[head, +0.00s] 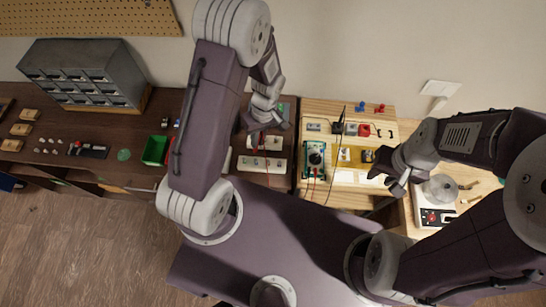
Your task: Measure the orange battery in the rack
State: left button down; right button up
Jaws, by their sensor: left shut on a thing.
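My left gripper (259,130) hangs over a white block (268,143) on the dark bench. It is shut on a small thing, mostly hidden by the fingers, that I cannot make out. A second white strip (262,164) with small dark marks lies just in front. A green meter (315,160) with a black dial and red leads lies on the light wooden board, right of my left gripper. My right gripper (382,167) is beside a yellow plate (350,157) that carries small parts; its opening is unclear. I cannot pick out an orange battery or say for sure which piece is the rack.
A grey drawer cabinet (88,75) and a green bin (155,150) stand on the dark bench at left. Small parts and a red block (364,130) lie at the back of the wooden board (335,108). A black-and-red device (437,218) lies at far right.

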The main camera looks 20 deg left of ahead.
pick_arm(q)
jog(key=w+d+f, duration=0.1)
jog(key=d+f, duration=0.3)
jog(key=shift+d+f, duration=0.25)
jog(key=shift+f, duration=0.15)
dwell(0.4)
jog(key=shift+f+b, duration=0.6)
jog(key=shift+b, duration=0.1)
dwell(2.9)
jog(key=shift+r, duration=0.1)
dwell(0.7)
jog(key=p+v, duration=0.1)
jog(key=v, duration=0.1)
jog(key=p+v, duration=0.1)
jog(key=p, duration=0.1)
jog(key=s+p+v, duration=0.1)
jog(key=v, duration=0.1)
jog(key=shift+a+r+p, duration=0.35)
jog(key=shift+r+p, duration=0.05)
jog(key=shift+r, duration=0.05)
